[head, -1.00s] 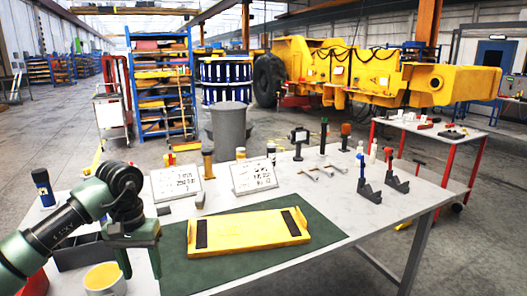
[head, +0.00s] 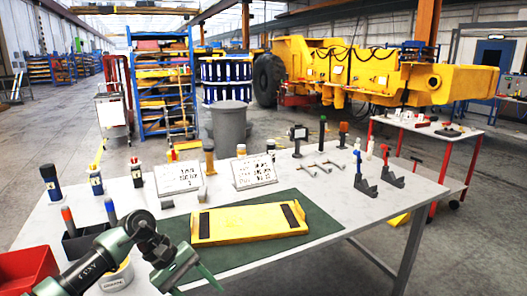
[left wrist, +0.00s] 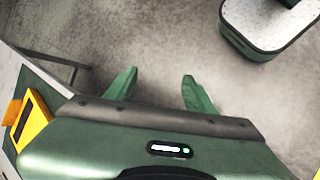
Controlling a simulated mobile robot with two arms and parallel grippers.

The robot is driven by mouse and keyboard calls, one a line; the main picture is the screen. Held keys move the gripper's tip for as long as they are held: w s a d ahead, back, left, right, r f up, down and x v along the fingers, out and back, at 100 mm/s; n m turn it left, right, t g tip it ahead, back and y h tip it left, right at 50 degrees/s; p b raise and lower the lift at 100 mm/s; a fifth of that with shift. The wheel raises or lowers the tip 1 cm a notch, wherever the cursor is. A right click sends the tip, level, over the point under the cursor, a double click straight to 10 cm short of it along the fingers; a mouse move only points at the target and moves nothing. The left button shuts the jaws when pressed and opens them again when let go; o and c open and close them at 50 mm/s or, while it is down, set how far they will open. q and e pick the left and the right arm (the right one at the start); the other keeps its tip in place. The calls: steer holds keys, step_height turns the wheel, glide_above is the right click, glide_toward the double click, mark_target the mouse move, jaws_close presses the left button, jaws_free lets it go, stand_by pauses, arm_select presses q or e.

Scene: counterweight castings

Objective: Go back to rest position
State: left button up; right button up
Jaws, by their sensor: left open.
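My left gripper (head: 196,280) is low at the front edge of the table in the head view, its arm coming in from the lower left. In the left wrist view the gripper (left wrist: 160,88) has its two green fingers spread apart with nothing between them, over grey floor. A yellow plate-like casting (head: 240,224) with two dark strips lies on a green mat (head: 318,215), apart from the gripper. A yellow corner (left wrist: 33,122) shows at the left edge of the wrist view. My right gripper is in neither view.
The white table (head: 330,182) carries sign cards (head: 178,177), a black box (head: 80,243) with pens, a tub (head: 116,277), several bottles and hand tools. A red bin (head: 25,272) is at lower left. A red-framed cart (head: 428,131) stands at right. Floor beyond the table's right side is mostly clear.

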arm_select(q)
steer(key=w+d+f+n+t+h, duration=0.3)
steer(key=d+f+n+t+h, duration=0.35)
steer(key=n, duration=0.85)
steer(key=s+a+f+n+t+y, duration=0.2)
steer(key=a+f+n+y, duration=0.1)
steer(key=f+n, duration=0.65)
steer(key=s+a+f+n+t+y, duration=0.2)
steer(key=a+f+n, duration=0.1)
steer(key=f+n, duration=0.65)
steer(key=s+a+f+n+t+y, duration=0.2)
steer(key=s+a+f+n+y, duration=0.15)
steer(key=f+n, duration=0.6)
steer(key=s+a+f+n+g+y, duration=0.25)
steer(key=s+f+n, duration=0.25)
steer(key=s+f, duration=0.35)
steer(key=s+a+f+n+g+y, duration=0.25)
steer(key=s+f+n, duration=0.4)
steer(key=s, duration=0.35)
steer(key=s+f+n+g, duration=0.2)
steer(key=s+f+n, duration=0.1)
steer(key=s, duration=1)
steer(key=s+a+f+n+g, duration=0.1)
steer(key=s+f+n+g, duration=0.2)
steer(key=s, duration=1)
steer(key=shift+f+n, duration=0.55)
steer(key=shift+n, duration=0.25)
